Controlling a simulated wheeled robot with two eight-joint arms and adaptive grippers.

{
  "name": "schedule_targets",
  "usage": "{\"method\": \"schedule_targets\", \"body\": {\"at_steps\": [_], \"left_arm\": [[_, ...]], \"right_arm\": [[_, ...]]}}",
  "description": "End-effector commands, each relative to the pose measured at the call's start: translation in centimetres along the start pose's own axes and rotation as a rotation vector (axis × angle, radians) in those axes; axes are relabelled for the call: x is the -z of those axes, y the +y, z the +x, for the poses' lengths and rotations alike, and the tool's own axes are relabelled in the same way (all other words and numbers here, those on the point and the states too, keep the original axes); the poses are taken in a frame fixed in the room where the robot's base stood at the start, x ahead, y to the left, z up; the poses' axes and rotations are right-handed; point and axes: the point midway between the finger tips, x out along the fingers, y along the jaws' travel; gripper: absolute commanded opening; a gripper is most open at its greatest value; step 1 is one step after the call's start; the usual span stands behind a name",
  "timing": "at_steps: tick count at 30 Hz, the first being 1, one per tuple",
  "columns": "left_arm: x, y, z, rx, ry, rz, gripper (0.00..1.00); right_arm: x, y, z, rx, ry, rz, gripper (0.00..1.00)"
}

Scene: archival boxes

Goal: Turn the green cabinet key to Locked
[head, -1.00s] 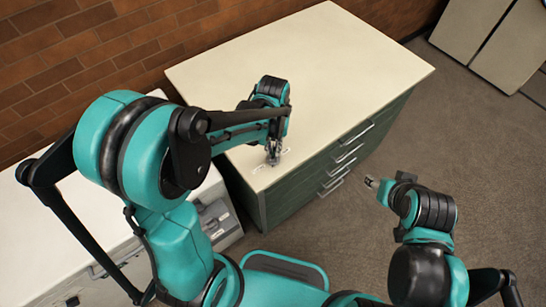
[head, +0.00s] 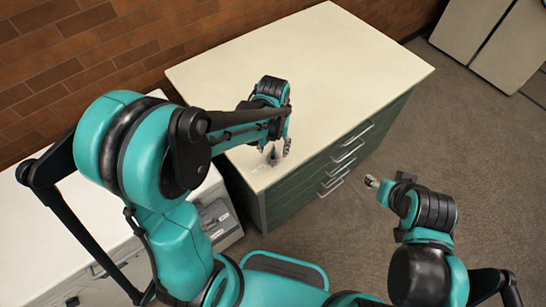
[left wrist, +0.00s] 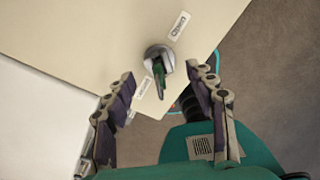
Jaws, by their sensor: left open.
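The green key (left wrist: 160,78) stands in a round silver lock (left wrist: 158,56) near the corner of the cabinet top (left wrist: 90,35) in the left wrist view. A label reading Open (left wrist: 179,25) lies above right of the lock. Another label (left wrist: 141,88) lies below left of it, too small to read. The key's bow points down, between the fingers' directions. My left gripper (left wrist: 165,88) is open, with one finger on each side of the key and apart from it. In the head view it (head: 277,152) is over the cabinet corner. My right gripper (head: 372,182) hangs over the floor, right of the cabinet.
The green cabinet's drawers (head: 338,158) with metal handles face right. A white surface (head: 90,215) stands to the left, a brick wall (head: 80,50) behind. Pale panels (head: 490,40) stand at the far right. The rest of the cabinet top is bare.

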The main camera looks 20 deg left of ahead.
Motion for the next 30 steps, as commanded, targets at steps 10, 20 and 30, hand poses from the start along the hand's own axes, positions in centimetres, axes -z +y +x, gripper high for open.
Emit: {"method": "schedule_targets", "body": {"at_steps": [10, 20, 30], "left_arm": [[0.0, 0.0, -1.6, 0.0, 0.0, 0.0, 0.55], [0.0, 0.0, -4.0, 0.0, 0.0, 0.0, 0.55], [0.0, 0.0, -6.5, 0.0, 0.0, 0.0, 0.55]], "right_arm": [[0.7, 0.0, -1.0, 0.0, 0.0, 0.0, 0.5], [1.8, 0.0, -2.6, 0.0, 0.0, 0.0, 0.5], [2.9, 0.0, -4.1, 0.0, 0.0, 0.0, 0.5]]}}
